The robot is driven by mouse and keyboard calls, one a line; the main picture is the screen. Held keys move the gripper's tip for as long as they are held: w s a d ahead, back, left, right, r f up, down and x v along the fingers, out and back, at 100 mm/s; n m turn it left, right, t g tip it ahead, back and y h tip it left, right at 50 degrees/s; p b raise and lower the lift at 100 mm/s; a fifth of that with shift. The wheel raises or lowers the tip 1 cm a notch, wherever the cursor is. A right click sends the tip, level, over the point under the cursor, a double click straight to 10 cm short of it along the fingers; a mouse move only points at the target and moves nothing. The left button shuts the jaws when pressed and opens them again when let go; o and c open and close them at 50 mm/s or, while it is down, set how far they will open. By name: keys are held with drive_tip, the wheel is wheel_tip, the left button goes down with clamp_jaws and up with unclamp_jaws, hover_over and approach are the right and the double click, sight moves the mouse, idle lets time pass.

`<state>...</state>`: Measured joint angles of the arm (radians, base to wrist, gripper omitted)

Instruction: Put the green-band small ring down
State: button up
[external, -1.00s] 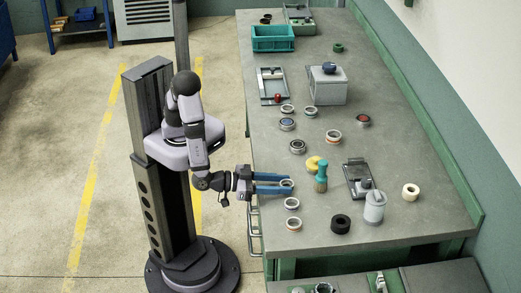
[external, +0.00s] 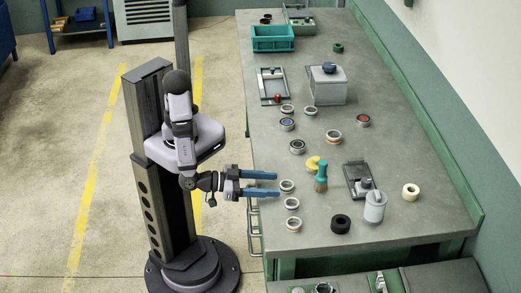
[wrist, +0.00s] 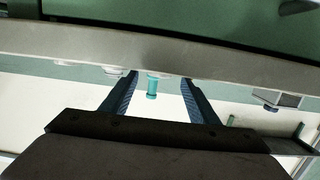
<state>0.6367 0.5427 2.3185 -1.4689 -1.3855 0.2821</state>
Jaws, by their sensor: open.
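A small ring (external: 287,186) lies flat on the grey bench near its left edge, just right of my gripper's fingertips. Its band is too small in the picture to tell its colour surely. My gripper (external: 278,184) is open, with its two blue fingers reaching in over the bench edge from the left. No ring is between them, and they stand apart from the small ring. In the wrist view the open gripper (wrist: 159,76) also shows nothing held.
Two more rings (external: 292,203) (external: 293,224) lie nearer the front along the left edge. A grey fixture (external: 358,180) and a grey canister (external: 374,207) are further right.

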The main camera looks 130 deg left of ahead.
drive_tip(key=shift+o, duration=0.4)
drive_tip(key=shift+v, duration=1.6)
drive_tip(key=shift+r, duration=0.5)
wheel_tip(320, 180, up, 13)
drive_tip(key=w+d+r+m+t+h+p, duration=0.1)
drive_tip(key=w+d+r+m+h+p, duration=0.2)
drive_tip(key=w+h+p, duration=0.4)
drive_tip(key=w+d+m+h+p, duration=0.2)
drive_tip(key=w+m+h+p, duration=0.2)
drive_tip(key=w, duration=0.5)
drive_tip(key=m+g+h+p, duration=0.1)
drive_tip(key=m+g+p, duration=0.3)
drive_tip(key=g+p, duration=0.5)
hover_over(283, 181)
wheel_tip(283, 181, down, 4)
wheel_tip(283, 181, down, 4)
drive_tip(key=shift+s+f, duration=0.1)
drive_tip(key=shift+f, duration=0.4)
